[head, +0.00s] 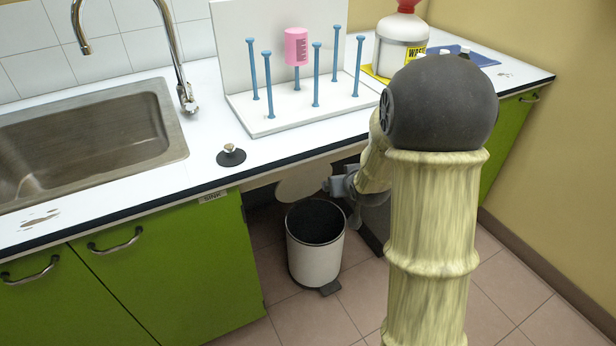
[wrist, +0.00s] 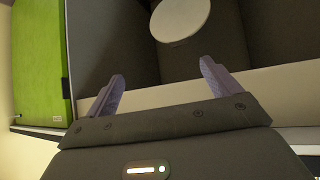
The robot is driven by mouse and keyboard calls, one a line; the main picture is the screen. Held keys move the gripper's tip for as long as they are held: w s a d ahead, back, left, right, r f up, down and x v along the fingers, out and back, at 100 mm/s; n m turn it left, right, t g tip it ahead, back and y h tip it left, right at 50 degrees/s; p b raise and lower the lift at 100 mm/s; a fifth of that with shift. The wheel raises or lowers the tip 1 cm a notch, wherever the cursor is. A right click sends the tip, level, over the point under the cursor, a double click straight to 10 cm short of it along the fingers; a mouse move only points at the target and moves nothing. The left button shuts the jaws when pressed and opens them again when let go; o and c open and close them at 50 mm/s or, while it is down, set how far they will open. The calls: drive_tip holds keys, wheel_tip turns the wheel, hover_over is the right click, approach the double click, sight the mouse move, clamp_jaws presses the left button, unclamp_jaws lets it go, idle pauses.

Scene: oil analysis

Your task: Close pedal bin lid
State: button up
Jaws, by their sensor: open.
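The pedal bin (head: 314,262) is a pale cylinder with a dark inside, standing upright on the floor under the counter. Its mouth is uncovered, and its pale lid (head: 303,183) appears raised behind and above the rim. The dark pedal (head: 330,288) is at the bin's lower front. My gripper (head: 336,188) is at the right of the lid, above the bin's rim; contact with the lid cannot be told. In the wrist view my gripper (wrist: 160,72) is open with nothing between its fingers. A pale round disc (wrist: 180,16), seemingly the lid, shows beyond the fingertips.
The white counter (head: 205,125) overhangs the bin, with green cabinets (head: 180,270) to the left. A peg rack (head: 270,118) with a pink cylinder (head: 297,46), a white bottle (head: 400,45) and a black stopper (head: 231,157) stand on top. Open tiled floor lies in front.

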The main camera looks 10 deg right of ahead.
drive_tip(key=w+f+n+t+y+b, duration=0.3)
drive_tip(key=w+f+t+y+b, duration=0.3)
drive_tip(key=w+f+b, duration=0.6)
wheel_tip(320, 180, down, 4)
drive_tip(key=shift+w+d+r+t+b, duration=0.15)
drive_tip(key=shift+w+d+t+b, duration=0.2)
drive_tip(key=shift+t+b, duration=0.35)
drive_tip(key=b+x, duration=0.3)
drive_tip(key=x, duration=0.5)
drive_tip(key=b+x, duration=0.2)
drive_tip(key=x, duration=0.7)
drive_tip(key=shift+w+a+f+b, duration=0.15)
drive_tip(key=shift+f+b, duration=0.1)
drive_tip(key=shift+b, duration=0.15)
drive_tip(key=shift+c, duration=0.2)
drive_tip(key=c, duration=1.1)
drive_tip(key=shift+c, duration=1.1)
drive_tip(key=shift+a+f, duration=0.1)
drive_tip(key=shift+a, duration=0.05)
